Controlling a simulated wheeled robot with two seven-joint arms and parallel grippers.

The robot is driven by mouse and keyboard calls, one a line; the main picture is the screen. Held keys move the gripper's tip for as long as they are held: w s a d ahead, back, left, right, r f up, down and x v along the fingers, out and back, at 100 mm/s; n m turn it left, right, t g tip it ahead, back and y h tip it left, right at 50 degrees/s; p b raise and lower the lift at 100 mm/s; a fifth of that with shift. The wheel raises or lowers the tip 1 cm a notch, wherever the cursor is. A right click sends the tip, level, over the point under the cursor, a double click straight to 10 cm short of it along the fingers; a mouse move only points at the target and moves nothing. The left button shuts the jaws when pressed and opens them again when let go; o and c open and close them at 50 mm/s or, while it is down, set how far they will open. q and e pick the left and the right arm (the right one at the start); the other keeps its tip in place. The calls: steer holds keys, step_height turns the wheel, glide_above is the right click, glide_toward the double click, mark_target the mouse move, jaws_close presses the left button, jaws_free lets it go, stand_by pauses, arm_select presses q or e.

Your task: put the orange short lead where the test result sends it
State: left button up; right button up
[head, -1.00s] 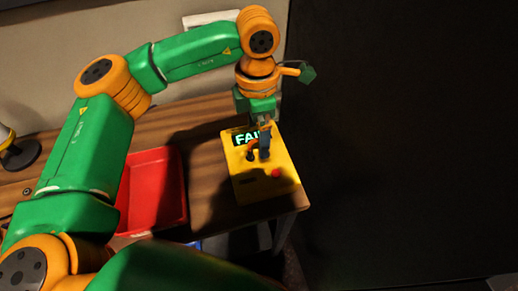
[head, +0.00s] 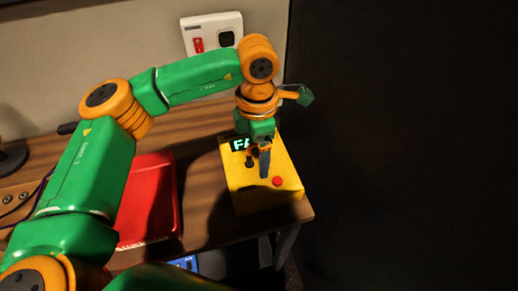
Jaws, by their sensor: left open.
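A yellow tester box (head: 250,192) stands near the right end of the wooden desk. It has a red button (head: 277,181) and a lit display (head: 240,144) showing "FA", the rest hidden by my gripper. My left gripper (head: 262,163) is open and points down over the box's top, just in front of the display. A small dark upright part (head: 249,160) stands beside its fingers. A bit of orange shows by the fingers, but I cannot tell whether it is the orange short lead. A red tray (head: 148,205) lies left of the box, partly hidden behind my left arm.
A blue object (head: 184,263) shows below the desk's front edge. A white wall plate (head: 211,33) with a red switch is behind my arm. Bare desk lies between tray and tester; darkness fills the right.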

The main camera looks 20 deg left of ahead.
stand_by(0.7)
arm_select(q)
jaws_close()
stand_by(0.3)
stand_by(1.0)
steer(key=shift+r, duration=0.1)
steer(key=shift+r+p, duration=2.15)
steer(key=shift+r, duration=0.8)
